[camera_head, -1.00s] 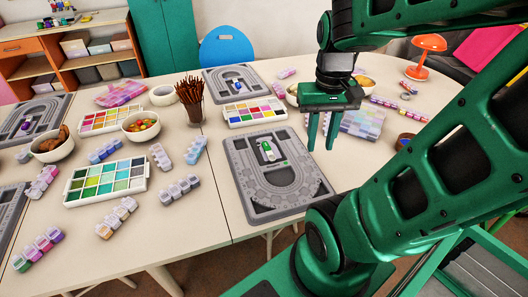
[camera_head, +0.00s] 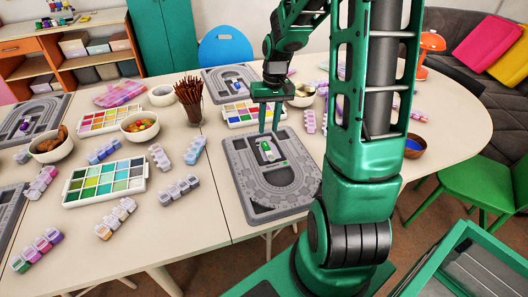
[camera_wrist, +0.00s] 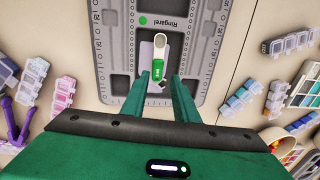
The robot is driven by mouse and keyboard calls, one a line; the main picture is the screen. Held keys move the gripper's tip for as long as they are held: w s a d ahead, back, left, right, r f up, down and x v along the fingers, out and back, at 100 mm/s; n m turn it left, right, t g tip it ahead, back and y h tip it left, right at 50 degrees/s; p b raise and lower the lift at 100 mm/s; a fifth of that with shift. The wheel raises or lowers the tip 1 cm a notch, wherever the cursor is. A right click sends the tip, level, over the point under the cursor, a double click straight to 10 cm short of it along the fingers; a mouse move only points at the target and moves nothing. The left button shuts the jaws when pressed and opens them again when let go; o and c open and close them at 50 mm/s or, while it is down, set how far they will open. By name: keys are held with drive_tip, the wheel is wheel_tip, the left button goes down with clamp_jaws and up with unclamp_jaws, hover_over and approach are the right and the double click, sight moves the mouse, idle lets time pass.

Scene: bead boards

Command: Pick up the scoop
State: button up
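The scoop (camera_head: 267,151) is small, with a white bowl end and a green handle. It lies in the middle recess of the grey bead board (camera_head: 243,178) nearest me. In the wrist view the scoop (camera_wrist: 157,60) shows just ahead of the fingertips, between their lines, with a pale flat piece beside it. My gripper (camera_head: 269,129) is open and empty, pointing down over the far part of that board.
A cup of brown sticks (camera_head: 191,98) stands left of the board. A bead tray (camera_head: 255,111) lies behind it, and a metal bowl (camera_head: 303,97) is near my arm. Bead boxes (camera_head: 310,121) lie to the right. My arm hides part of the table's right side.

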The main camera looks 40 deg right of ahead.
sight(266, 146)
drive_tip(key=f, duration=0.8)
drive_tip(key=shift+w+a+f, duration=0.1)
drive_tip(key=shift+w+f, duration=0.2)
drive_tip(key=shift+f, duration=0.1)
drive_tip(key=shift+c, duration=0.7)
clamp_jaws()
